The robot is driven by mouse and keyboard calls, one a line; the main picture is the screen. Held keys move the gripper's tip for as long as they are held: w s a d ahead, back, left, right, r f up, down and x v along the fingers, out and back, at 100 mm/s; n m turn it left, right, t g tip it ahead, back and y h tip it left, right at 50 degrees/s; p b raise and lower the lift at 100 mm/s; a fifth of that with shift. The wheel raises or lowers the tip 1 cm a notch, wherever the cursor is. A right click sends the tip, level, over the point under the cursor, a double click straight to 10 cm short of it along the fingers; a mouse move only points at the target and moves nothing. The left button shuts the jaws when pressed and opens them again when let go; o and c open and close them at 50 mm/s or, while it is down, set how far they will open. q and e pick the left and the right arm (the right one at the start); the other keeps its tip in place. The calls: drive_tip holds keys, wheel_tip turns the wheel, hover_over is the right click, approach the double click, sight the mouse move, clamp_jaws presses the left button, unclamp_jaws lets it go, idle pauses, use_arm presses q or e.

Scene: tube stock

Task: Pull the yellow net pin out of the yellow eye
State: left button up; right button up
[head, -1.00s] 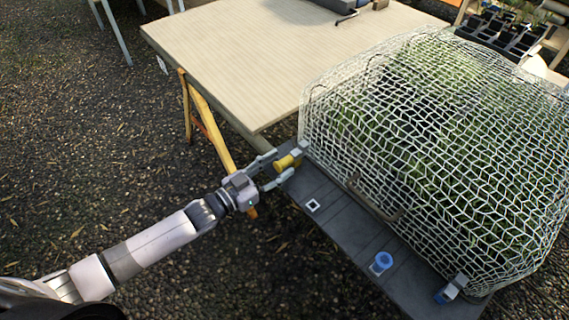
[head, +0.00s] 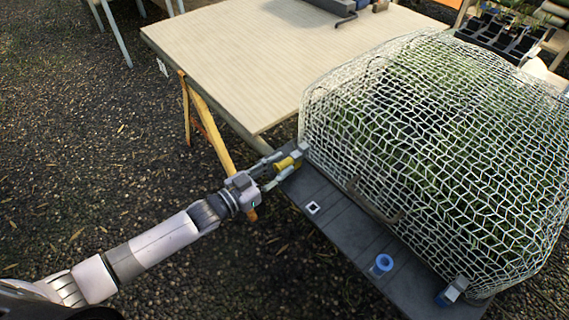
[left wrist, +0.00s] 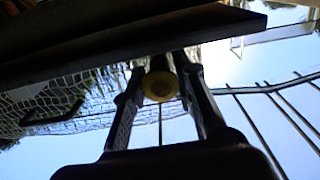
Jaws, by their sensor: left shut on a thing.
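The yellow net pin (head: 284,163) sits at the near left corner of the net, on the edge of the dark bench. In the left wrist view its round yellow end (left wrist: 160,86) shows between the fingers. My left gripper (head: 280,166) is shut on the yellow pin, one finger on each side. A small grey block (head: 301,149) stands at the pin's far end, against the net's corner. The yellow eye itself cannot be made out apart from the pin. My right gripper is not in view.
White netting (head: 430,150) covers green plants on the dark bench (head: 345,232). A brown handle (head: 374,203) is at the net's front. Blue pieces (head: 381,264) are along the bench. A pale table (head: 270,65) on orange trestles stands behind.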

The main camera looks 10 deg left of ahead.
use_arm(q)
drive_tip(key=shift+s, duration=0.1)
drive_tip(key=shift+s+a, duration=0.15)
drive_tip(key=shift+p+v, duration=0.55)
drive_tip(key=shift+v, duration=0.3)
drive_tip(key=shift+p+v, duration=1.35)
drive_tip(key=shift+v, duration=2.25)
